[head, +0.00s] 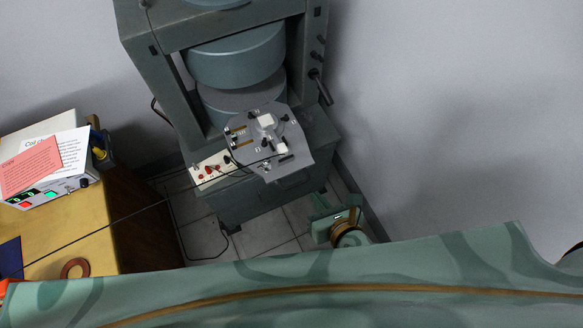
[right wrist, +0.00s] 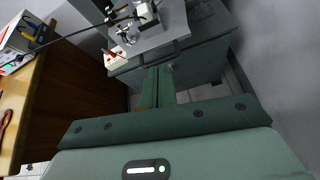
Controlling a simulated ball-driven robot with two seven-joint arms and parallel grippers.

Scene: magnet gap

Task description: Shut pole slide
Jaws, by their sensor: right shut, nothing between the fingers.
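The grey pole slide (head: 295,160) sticks out from the front of the magnet, below the gap between two round blue-grey poles (head: 240,62). It carries small white blocks and black knobs, and a dark lip shows under its front edge. In the right wrist view the slide (right wrist: 168,38) is at the top, ahead of the fingers. My right gripper (head: 318,199) is low, right of and in front of the magnet, apart from the slide in the head view. Its green fingers (right wrist: 158,70) are together and empty. My left gripper is not in view.
The green magnet frame (head: 157,70) stands against a grey wall, with a cabinet (head: 250,200) below. A dark cable crosses from the bench to the slide. Tiled floor (head: 265,230) lies in front.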

